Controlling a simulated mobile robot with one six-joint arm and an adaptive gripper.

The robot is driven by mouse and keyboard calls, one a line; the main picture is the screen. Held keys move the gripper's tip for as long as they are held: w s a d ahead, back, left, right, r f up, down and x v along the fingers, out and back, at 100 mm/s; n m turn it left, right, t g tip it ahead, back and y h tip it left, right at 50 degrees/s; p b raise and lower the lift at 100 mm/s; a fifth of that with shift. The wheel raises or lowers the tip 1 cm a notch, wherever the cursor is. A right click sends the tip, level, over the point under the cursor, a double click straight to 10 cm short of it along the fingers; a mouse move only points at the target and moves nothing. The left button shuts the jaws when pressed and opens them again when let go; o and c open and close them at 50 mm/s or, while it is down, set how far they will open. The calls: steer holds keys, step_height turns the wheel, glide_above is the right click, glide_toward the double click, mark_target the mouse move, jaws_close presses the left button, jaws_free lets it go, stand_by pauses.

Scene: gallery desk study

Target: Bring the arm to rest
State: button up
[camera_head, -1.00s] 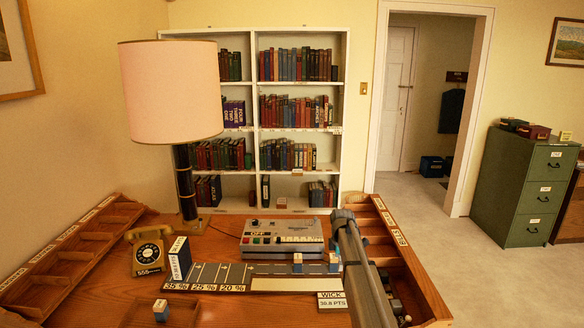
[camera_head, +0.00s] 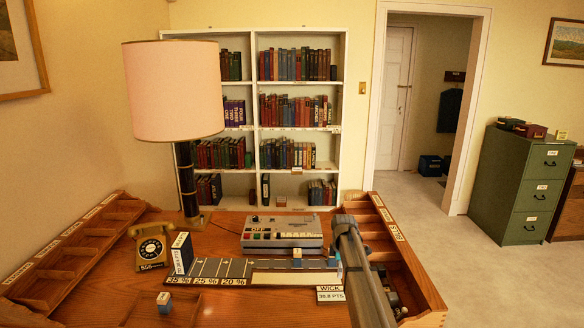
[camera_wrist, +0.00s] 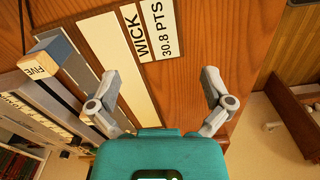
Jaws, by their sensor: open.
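My arm (camera_head: 362,270) reaches in from the bottom of the head view over the right part of the wooden desk (camera_head: 260,305). In the wrist view my gripper (camera_wrist: 161,82) has its two grey fingers spread wide. Nothing is between them. They are above the desk by the white strip and the WICK 30.8 PTS card (camera_wrist: 142,32). That card also shows in the head view (camera_head: 330,294). A block labelled FIVE (camera_wrist: 42,66) sits left of the fingers, apart from them. My arm hides part of the desk's right side.
A grey control box (camera_head: 282,233) and a striped board (camera_head: 220,268) lie mid-desk. A tall lamp (camera_head: 175,92), a telephone (camera_head: 151,249) and a small block (camera_head: 164,302) stand left. Slotted wooden racks (camera_head: 70,250) line both sides. The front middle desk is mostly bare.

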steer(key=s+m, duration=1.6)
steer(key=s, duration=1.8)
steer(key=shift+f+b, duration=0.45)
steer(key=shift+s+a, duration=0.1)
stand_by(0.4)
stand_by(0.3)
